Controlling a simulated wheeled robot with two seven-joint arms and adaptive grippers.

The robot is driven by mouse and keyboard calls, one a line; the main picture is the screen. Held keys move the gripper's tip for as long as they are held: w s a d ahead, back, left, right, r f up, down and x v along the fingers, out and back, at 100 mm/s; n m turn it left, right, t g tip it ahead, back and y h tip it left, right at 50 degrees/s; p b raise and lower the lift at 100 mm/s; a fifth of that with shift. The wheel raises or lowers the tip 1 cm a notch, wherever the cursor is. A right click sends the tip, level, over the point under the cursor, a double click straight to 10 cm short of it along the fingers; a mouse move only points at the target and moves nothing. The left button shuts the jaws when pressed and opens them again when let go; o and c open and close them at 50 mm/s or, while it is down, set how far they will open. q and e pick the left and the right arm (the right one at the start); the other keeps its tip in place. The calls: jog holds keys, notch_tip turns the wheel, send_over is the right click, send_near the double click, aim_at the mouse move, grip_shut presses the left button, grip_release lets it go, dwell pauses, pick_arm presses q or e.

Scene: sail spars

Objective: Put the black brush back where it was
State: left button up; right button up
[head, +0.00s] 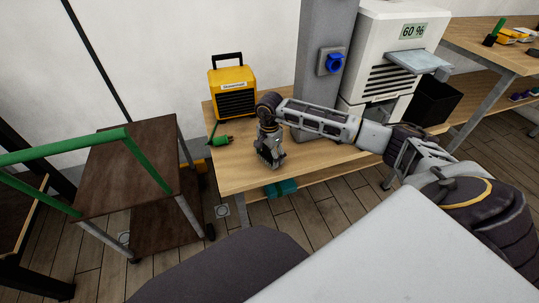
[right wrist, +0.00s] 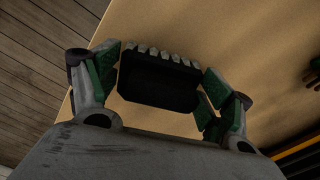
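The black brush (right wrist: 158,82) shows in the right wrist view, a dark block with a row of pale bristle tufts along its far edge. It sits between the green-padded fingers of my right gripper (right wrist: 160,88), and both pads appear to touch its sides. In the head view my right gripper (head: 271,157) points down over the front left part of the wooden workbench (head: 235,178); the brush is hard to make out there. Whether the brush touches the bench top I cannot tell. My left gripper is not in view.
A yellow heater (head: 233,92) and a green plug (head: 221,140) are on the bench left of my gripper. A grey pillar (head: 322,65) with a blue socket (head: 334,63) and a white dehumidifier (head: 383,50) stand behind my arm. A green-handled cart (head: 130,165) stands left.

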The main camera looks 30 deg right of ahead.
aim_at(269, 150)
jog(key=o, duration=0.4)
jog(key=shift+c, duration=0.2)
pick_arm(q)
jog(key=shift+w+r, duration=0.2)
pick_arm(e)
jog(key=shift+r, duration=0.15)
notch_tip(269, 150, up, 11)
jog(key=p, duration=0.2)
jog(key=shift+r+p, duration=0.15)
jog(key=shift+p, duration=0.15)
jog(key=shift+r, duration=0.35)
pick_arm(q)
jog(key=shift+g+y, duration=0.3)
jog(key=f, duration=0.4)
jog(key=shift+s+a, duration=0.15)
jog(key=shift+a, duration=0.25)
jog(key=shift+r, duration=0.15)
